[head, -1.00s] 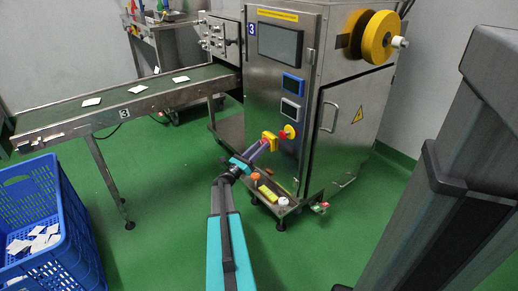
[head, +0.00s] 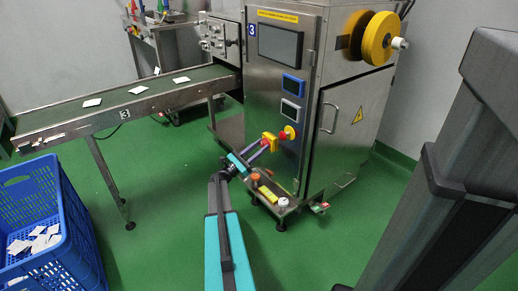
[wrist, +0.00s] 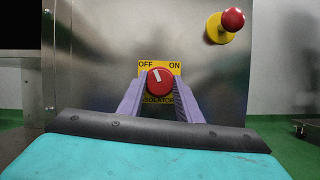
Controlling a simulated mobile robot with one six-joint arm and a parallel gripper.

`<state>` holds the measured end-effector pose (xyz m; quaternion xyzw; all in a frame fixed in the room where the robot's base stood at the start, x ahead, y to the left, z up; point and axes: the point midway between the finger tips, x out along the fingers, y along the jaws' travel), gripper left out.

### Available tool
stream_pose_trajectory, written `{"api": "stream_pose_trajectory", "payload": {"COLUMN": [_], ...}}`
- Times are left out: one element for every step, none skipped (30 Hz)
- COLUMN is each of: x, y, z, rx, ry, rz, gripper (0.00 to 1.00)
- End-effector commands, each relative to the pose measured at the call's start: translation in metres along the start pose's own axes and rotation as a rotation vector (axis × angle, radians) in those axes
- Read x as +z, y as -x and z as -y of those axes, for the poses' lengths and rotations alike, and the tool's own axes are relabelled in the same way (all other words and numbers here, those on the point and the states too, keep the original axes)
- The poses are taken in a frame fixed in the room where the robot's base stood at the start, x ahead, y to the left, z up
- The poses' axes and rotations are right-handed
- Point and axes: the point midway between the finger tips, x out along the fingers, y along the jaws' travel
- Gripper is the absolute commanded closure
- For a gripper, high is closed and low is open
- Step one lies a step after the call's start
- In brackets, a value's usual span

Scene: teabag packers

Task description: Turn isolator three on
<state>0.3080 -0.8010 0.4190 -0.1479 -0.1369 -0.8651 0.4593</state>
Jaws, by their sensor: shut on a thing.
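Isolator three's red knob (wrist: 160,82) sits on a yellow plate marked OFF at upper left and ON at upper right. Its white mark points nearly straight up, leaning slightly to the OFF side. In the head view the yellow isolator plate (head: 270,139) is low on the front of the steel packer (head: 263,95), which bears a blue 3. My gripper (wrist: 159,88) is shut on the knob, one purple finger on each side. In the head view my gripper (head: 264,146) reaches the isolator from the lower left. The lower plate lettering is partly hidden.
A red stop button (wrist: 233,19) on a yellow base is just right of and above the isolator. A low shelf (head: 284,210) with small items juts out below. A conveyor (head: 130,100) and a blue crate (head: 75,225) stand left. Green floor (head: 160,190) is open between.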

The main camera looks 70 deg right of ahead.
Motion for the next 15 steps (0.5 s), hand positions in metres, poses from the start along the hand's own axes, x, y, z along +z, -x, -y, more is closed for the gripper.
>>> {"api": "stream_pose_trajectory", "payload": {"x": [-0.0006, -0.0003, -0.0003, -0.0003, -0.0001, 0.0001, -0.0001, 0.0001, 0.0004, 0.0003, 0.0005, 0.0009, 0.0010, 0.0012, 0.0015], "y": [-0.0026, -0.0026, -0.0026, -0.0025, -0.0025, -0.0024, -0.0024, -0.0024, -0.0024, -0.0024, -0.0025, -0.0026, -0.0027, -0.0028, -0.0030], "z": [-0.0066, -0.0069, -0.0073, -0.0075, -0.0077, -0.0080, -0.0082, -0.0083, -0.0085, -0.0087, -0.0088, -0.0090, -0.0089, -0.0092, -0.0095], "rx": [-0.008, -0.018, -0.032, -0.043, -0.054, -0.068, -0.079, -0.090, -0.105, -0.116, -0.127, -0.141, -0.153, -0.163, -0.177], "ry": [-0.041, -0.067, -0.102, -0.129, -0.155, -0.191, -0.218, -0.243, -0.279, -0.305, -0.332, -0.367, -0.394, -0.420, -0.455], "rz": [-0.003, -0.002, -0.003, -0.004, -0.003, -0.003, -0.004, -0.003, -0.003, -0.004, -0.004, -0.003, -0.003, -0.004, -0.004], "gripper": [0.91, 0.91, 0.91, 0.91, 0.91, 0.91, 0.91, 0.91, 0.91, 0.91, 0.91, 0.91, 0.91, 0.91, 0.91]}}
